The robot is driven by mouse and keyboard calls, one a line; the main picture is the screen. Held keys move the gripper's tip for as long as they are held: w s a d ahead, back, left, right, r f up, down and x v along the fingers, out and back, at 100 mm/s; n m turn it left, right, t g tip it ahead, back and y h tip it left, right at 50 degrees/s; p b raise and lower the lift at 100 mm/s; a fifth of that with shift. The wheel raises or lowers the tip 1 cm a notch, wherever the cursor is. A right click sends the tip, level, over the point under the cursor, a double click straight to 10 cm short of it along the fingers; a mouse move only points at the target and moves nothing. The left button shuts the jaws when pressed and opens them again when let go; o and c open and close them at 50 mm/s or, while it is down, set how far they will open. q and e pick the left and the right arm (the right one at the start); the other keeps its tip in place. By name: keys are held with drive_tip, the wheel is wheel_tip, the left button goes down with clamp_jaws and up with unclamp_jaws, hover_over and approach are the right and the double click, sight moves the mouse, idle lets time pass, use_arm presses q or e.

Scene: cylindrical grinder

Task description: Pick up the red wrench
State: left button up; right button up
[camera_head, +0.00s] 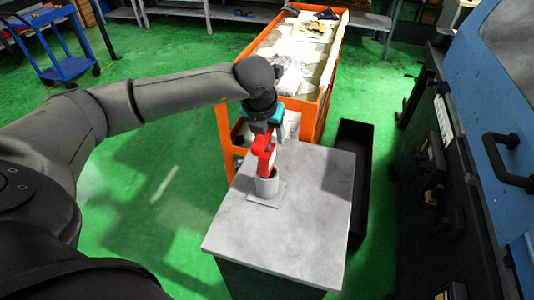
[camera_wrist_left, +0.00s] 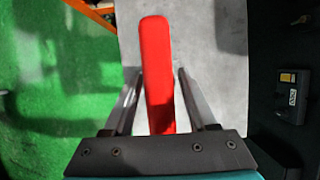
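The red wrench (camera_head: 264,158) stands upright in a grey round holder (camera_head: 267,188) on the grey-topped stand; its lower end is hidden inside the holder. My left gripper (camera_head: 264,137) is at the top of the wrench, reaching in from the left. In the left wrist view the red wrench (camera_wrist_left: 157,70) lies between the two fingers of the left gripper (camera_wrist_left: 161,72). The fingers are apart, with a narrow gap showing on the right side; contact on the left side is unclear. My right gripper is not in view.
The grey stand top (camera_head: 300,235) is otherwise clear. An orange cart (camera_head: 325,95) with items on it stands behind. A dark open bin (camera_head: 355,150) is right of the stand, and the blue and black machine (camera_head: 465,150) is farther right. A blue trolley (camera_head: 65,68) stands far left.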

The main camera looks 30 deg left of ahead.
use_arm(q)
clamp_jaws()
drive_tip(key=shift+w+r, duration=0.1)
drive_tip(key=shift+r, duration=0.05)
idle(0.9)
